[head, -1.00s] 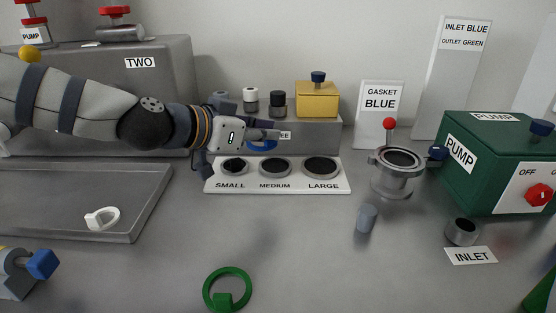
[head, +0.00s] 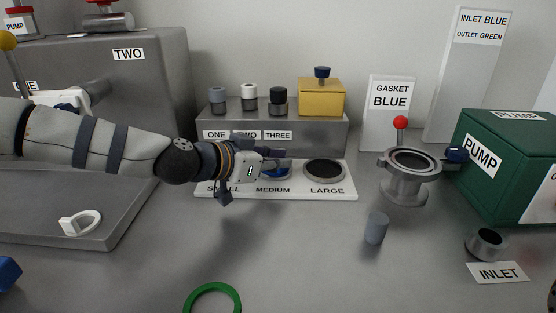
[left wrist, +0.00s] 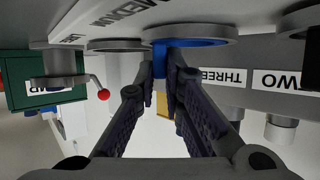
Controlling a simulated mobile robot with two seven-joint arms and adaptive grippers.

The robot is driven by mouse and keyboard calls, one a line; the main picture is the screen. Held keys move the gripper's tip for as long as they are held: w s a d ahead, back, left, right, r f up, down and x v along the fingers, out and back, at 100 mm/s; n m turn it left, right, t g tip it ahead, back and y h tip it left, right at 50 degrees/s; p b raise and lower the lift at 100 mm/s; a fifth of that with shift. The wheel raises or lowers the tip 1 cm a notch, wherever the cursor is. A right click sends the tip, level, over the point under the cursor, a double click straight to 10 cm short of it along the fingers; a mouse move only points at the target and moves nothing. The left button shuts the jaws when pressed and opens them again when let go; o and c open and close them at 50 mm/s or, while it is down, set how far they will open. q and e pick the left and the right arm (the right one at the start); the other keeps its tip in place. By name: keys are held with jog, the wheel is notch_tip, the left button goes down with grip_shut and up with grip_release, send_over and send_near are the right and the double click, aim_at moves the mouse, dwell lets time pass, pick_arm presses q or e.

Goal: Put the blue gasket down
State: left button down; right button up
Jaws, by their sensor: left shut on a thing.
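My left gripper (head: 283,160) is shut on the blue gasket (head: 276,174), over the medium place of the white size board (head: 307,190). The gasket covers most of that round place. The left wrist view, which is upside down, shows the gasket (left wrist: 190,43) between the fingertips (left wrist: 172,62), at the medium ring. I cannot tell whether it touches the board. The large place (head: 324,170) is empty; my gripper hides the small one. My right gripper is not in view.
Behind the board is a grey step (head: 323,132) with several capped posts and a yellow box (head: 321,98). A flanged pot (head: 408,178), a grey cylinder (head: 376,228) and the green pump (head: 500,160) stand right. A green ring (head: 213,293) lies in front. Front-centre counter is clear.

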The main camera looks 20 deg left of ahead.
pick_arm(q)
jog(key=c, duration=1.7)
grip_release()
jog(key=shift+f, duration=0.15)
jog(key=shift+r, duration=0.35)
jog(key=p+v, duration=0.4)
jog(key=v, duration=0.8)
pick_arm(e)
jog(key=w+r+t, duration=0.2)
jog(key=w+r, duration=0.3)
